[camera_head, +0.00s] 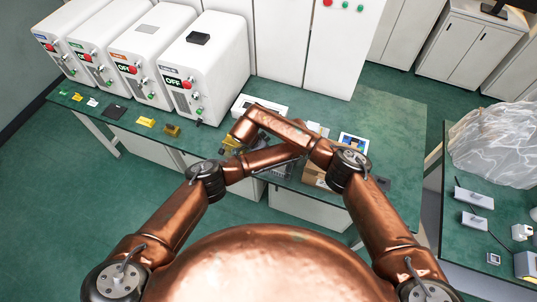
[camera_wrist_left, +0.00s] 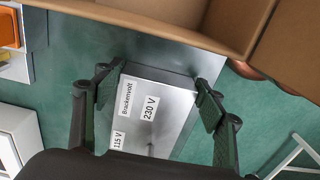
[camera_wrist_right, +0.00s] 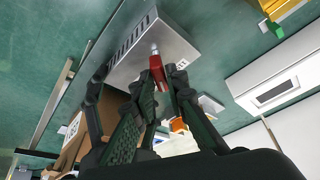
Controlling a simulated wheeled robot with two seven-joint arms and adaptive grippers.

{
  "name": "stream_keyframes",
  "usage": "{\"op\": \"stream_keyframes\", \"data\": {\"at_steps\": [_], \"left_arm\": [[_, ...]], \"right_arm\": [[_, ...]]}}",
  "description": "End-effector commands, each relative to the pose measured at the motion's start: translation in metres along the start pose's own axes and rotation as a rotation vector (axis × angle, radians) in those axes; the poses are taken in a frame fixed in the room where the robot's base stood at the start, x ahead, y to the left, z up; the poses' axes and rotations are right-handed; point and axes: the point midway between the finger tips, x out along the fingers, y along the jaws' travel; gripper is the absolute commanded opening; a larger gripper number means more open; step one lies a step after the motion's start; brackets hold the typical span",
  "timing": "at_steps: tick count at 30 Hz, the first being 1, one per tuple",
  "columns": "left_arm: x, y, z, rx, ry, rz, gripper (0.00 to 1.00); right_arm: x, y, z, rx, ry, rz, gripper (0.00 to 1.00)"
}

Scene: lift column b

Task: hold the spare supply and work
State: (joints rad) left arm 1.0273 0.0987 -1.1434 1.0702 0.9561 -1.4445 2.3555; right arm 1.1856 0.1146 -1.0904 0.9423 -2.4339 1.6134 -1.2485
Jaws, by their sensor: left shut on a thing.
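A silver metal power supply with "230 V", "115 V" and maker labels (camera_wrist_left: 150,120) sits between the fingers of my left gripper (camera_wrist_left: 160,100), which is shut on it. In the right wrist view the supply (camera_wrist_right: 165,45) shows a vented side. My right gripper (camera_wrist_right: 160,85) has its fingertips closed around a red piece with a silver tip (camera_wrist_right: 157,68), which looks like a small tool. The tip is at or very close to the supply's face; contact cannot be told. In the head view my crossed forearms hide both grippers' fingertips.
An open cardboard box (camera_wrist_left: 180,12) is right beside the supply; it also shows in the head view (camera_head: 314,177). Several white machines marked OFF (camera_head: 205,65) line the bench's back left. Small yellow parts (camera_head: 146,122) lie before them. A side bench with clear wrap (camera_head: 495,145) stands right.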

Motion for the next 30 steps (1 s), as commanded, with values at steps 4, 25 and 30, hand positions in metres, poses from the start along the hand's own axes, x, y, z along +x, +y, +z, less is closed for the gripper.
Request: {"op": "stream_keyframes", "data": {"at_steps": [4, 25, 30], "left_arm": [[-0.0003, 0.0002, 0.0001, 0.0, 0.0, 0.001, 0.34], [-0.0002, 0.0003, -0.0001, 0.0, 0.0, 0.001, 0.34], [-0.0002, 0.0002, -0.0001, 0.0, 0.0, 0.001, 0.34]], "right_arm": [[-0.0002, 0.0, -0.0003, 0.0, 0.0, 0.0, 0.01], [-0.0008, -0.0019, -0.0009, 0.128, 0.002, 0.053, 0.0], [-0.0006, -0.0025, -0.0005, 0.248, 0.002, 0.103, 0.0]]}}
